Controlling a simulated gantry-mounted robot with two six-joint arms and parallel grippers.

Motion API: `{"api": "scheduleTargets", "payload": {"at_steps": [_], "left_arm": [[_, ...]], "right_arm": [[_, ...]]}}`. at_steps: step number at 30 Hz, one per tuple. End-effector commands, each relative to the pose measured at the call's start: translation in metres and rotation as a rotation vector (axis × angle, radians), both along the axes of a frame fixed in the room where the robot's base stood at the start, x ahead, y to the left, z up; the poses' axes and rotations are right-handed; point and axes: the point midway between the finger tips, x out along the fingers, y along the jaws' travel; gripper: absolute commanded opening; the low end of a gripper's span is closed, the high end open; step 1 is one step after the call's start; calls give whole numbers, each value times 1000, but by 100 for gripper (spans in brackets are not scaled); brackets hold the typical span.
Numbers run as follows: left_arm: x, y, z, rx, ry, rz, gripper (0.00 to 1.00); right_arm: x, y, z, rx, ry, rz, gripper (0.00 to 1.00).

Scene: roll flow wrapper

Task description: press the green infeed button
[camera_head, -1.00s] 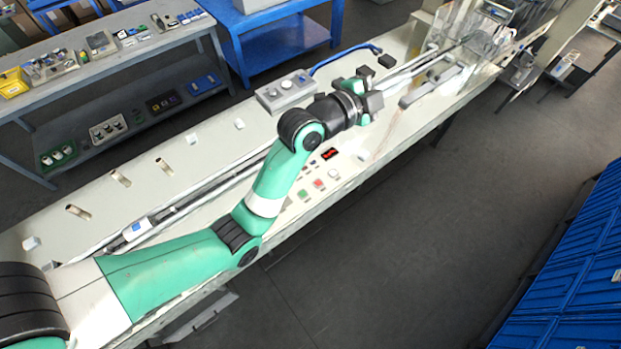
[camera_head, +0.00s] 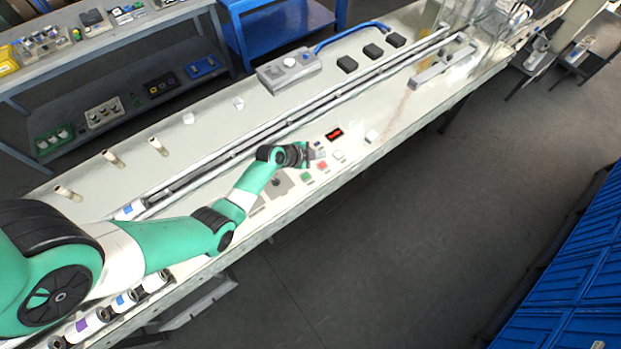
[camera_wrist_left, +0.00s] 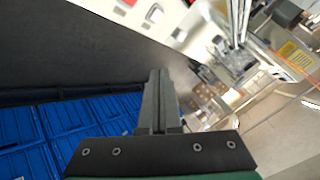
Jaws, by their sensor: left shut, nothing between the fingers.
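The green infeed button (camera_head: 307,178) is a small green square on the front edge strip of the pale machine bed (camera_head: 220,130), in the head view. A red button (camera_head: 322,166) is beside it to the upper right. My left gripper (camera_head: 312,153) is just above and behind these buttons in the head view; I cannot tell its height or whether it touches anything. In the left wrist view my gripper (camera_wrist_left: 159,100) has its fingers together and empty. I cannot make out the green button there. My right gripper is not in view.
A white round button (camera_head: 338,155) and a small red-lit display (camera_head: 334,134) are close to the gripper. A grey control box (camera_head: 290,70) stands behind the long conveyor rails (camera_head: 330,105). Several rolls lie at the lower left. The floor in front is clear.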

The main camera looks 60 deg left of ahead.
Motion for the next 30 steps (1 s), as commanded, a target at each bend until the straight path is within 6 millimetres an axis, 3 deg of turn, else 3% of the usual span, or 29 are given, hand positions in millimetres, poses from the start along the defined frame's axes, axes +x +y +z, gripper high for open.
{"api": "scheduleTargets", "payload": {"at_steps": [1,3,8,22,30], "left_arm": [[-14,7,-21,-15,19,28,0],[-30,17,-35,-26,34,63,0],[-50,33,-50,-37,46,114,0],[-52,37,-52,-36,45,123,0],[-52,37,-79,-37,46,122,0]], "right_arm": [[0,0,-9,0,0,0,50],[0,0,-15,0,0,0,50],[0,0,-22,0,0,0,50],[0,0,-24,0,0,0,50],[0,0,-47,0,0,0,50]]}}
